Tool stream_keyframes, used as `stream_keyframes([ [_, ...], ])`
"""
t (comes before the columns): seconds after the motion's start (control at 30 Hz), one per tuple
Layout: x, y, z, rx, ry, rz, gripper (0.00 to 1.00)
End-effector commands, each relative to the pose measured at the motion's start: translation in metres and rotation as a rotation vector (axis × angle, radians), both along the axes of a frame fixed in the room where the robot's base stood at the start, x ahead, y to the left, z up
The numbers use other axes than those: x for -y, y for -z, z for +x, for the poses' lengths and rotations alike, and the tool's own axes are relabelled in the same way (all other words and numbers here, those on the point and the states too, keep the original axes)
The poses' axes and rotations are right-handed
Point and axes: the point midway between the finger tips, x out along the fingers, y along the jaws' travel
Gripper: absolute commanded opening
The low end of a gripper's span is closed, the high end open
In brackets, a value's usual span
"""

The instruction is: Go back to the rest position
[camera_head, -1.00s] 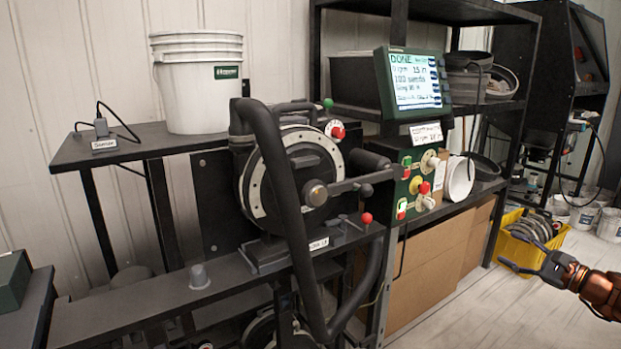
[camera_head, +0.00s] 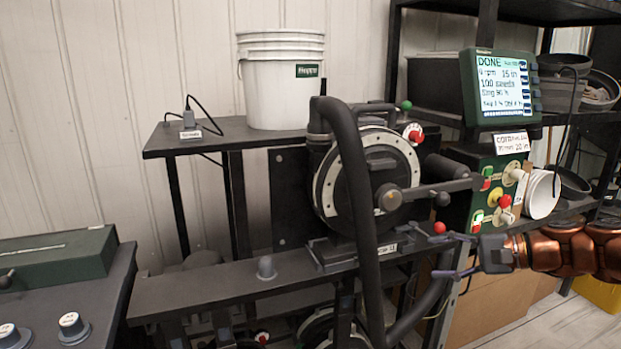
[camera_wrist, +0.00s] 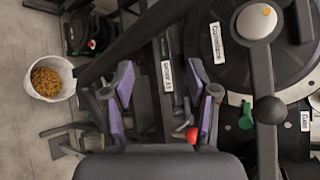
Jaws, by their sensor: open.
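My gripper (camera_head: 450,257) is at the right of the head view, in front of the seed meter's stand and below the control box. Its copper-coloured arm comes in from the right edge. In the wrist view my gripper (camera_wrist: 164,100) has its two purple-padded fingers wide apart, with nothing held between them. The seed meter (camera_head: 370,180), a dark round housing with a pale graduated ring, stands left of the gripper. In the wrist view its disc cover (camera_wrist: 240,55) lies to the right of the fingers. A red knob (camera_wrist: 192,134) shows by the right finger.
A monitor (camera_head: 497,88) reads DONE above the green control box (camera_head: 490,185). A thick black hose (camera_head: 355,200) runs down the meter's front. A white bucket (camera_head: 283,85) stands on the shelf behind. A green case (camera_head: 60,262) and knobs are at left. Open floor (camera_wrist: 30,120) shows in the wrist view.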

Motion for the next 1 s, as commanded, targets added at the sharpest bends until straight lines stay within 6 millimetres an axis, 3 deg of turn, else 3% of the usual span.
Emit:
stream_keyframes([
  [0.03, -0.031, 0.002, -0.01, -0.008, -0.072, -0.053, 0.59],
  [0.1, -0.07, 0.009, -0.029, -0.022, -0.169, -0.132, 0.59],
  [0.2, -0.116, 0.023, -0.06, -0.043, -0.302, -0.25, 0.59],
  [0.4, -0.171, 0.062, -0.134, -0.087, -0.539, -0.492, 0.59],
  [0.57, -0.183, 0.095, -0.198, -0.129, -0.705, -0.69, 0.59],
  [0.7, -0.173, 0.121, -0.249, -0.169, -0.822, -0.852, 0.59],
  [1.0, -0.135, 0.15, -0.314, -0.234, -0.956, -1.076, 0.59],
])
